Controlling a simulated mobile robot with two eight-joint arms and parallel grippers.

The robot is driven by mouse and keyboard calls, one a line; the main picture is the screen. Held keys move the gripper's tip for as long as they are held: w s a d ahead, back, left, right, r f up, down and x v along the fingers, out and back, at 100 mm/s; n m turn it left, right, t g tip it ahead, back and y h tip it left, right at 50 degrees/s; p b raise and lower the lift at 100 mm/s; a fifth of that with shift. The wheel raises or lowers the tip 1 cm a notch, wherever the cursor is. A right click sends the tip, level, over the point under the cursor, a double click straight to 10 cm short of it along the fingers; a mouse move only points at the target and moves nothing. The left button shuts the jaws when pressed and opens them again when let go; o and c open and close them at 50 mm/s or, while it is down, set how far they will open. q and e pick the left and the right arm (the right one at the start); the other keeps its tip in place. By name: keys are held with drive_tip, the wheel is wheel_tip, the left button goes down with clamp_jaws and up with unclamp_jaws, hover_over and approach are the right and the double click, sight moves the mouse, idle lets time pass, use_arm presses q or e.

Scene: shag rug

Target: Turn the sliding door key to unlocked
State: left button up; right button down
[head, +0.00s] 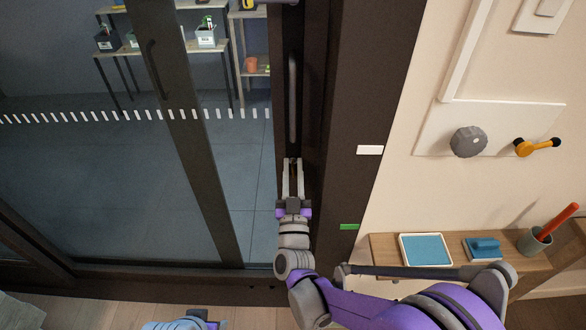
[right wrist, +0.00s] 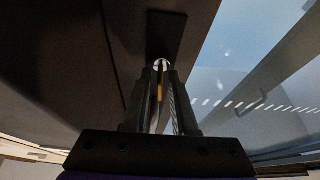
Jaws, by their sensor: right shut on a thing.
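The sliding door (head: 185,165) is glass in a dark frame, with a long vertical handle (head: 292,98) on its edge. My right gripper (head: 292,165) is at the dark door edge, below that handle. In the right wrist view its fingers (right wrist: 163,85) are shut on a small key (right wrist: 160,66) with a pale, rounded silvery part and a yellowish strip below it. The key is at a dark plate on the door frame. The fingers hide much of the key, and its turn angle is unclear. My left gripper's fingers do not show.
A white panel on the right wall carries a grey knob (head: 468,142) and a yellow-and-black lever (head: 537,147). White (head: 370,150) and green (head: 349,227) labels sit on the frame.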

drive_tip(key=shift+f+m, duration=0.15)
drive_tip(key=shift+m, duration=0.15)
drive_tip(key=c, duration=1)
unclamp_jaws()
drive_tip(key=shift+s, duration=0.1)
drive_tip(key=v, duration=1)
drive_tip(key=shift+s, duration=0.3)
drive_tip(key=shift+a, duration=0.15)
